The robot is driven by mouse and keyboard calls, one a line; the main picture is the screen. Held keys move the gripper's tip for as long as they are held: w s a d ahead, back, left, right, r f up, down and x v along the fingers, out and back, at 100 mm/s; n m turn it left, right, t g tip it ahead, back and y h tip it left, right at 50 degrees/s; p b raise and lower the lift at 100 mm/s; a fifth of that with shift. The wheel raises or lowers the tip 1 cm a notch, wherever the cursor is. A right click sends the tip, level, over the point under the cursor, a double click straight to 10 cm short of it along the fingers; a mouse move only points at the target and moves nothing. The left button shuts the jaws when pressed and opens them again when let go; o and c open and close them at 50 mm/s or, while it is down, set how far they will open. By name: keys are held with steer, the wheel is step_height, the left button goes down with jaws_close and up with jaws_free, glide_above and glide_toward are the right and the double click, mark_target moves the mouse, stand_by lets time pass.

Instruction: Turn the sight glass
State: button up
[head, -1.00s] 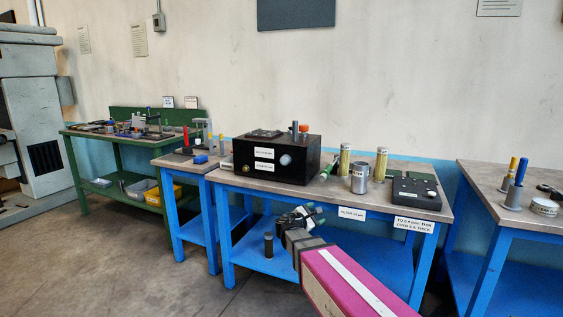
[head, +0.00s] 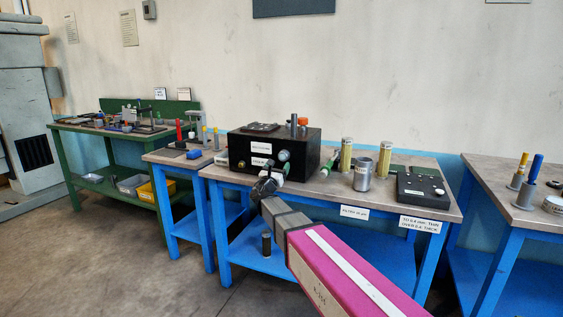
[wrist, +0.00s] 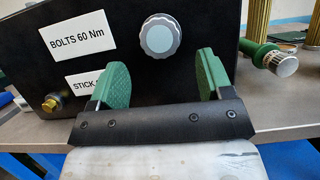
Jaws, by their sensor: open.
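The round grey part with a ridged rim and pale blue-grey face, apparently the sight glass, is on the front of a black box (head: 240,150). It shows in the wrist view (wrist: 160,38) at the upper middle and in the head view (head: 284,155). My gripper (wrist: 163,70) has two green pads spread wide, with nothing between them. The sight glass appears between and beyond the pads, and a gap seems to remain. In the head view my gripper (head: 274,174) is in front of the box's lower right front, hiding part of it.
A brass fitting (wrist: 52,103) is at the box's lower left. Right of the box lies a green-handled tool (head: 331,162) with a knurled silver end. A grey cylinder (head: 363,174), two yellowish columns and a dark control box (head: 423,187) stand farther right on the blue-legged bench (head: 310,192).

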mark_target(282, 158)
steer(key=shift+x, duration=2)
steer(key=c, duration=0.9)
steer(key=shift+c, duration=0.2)
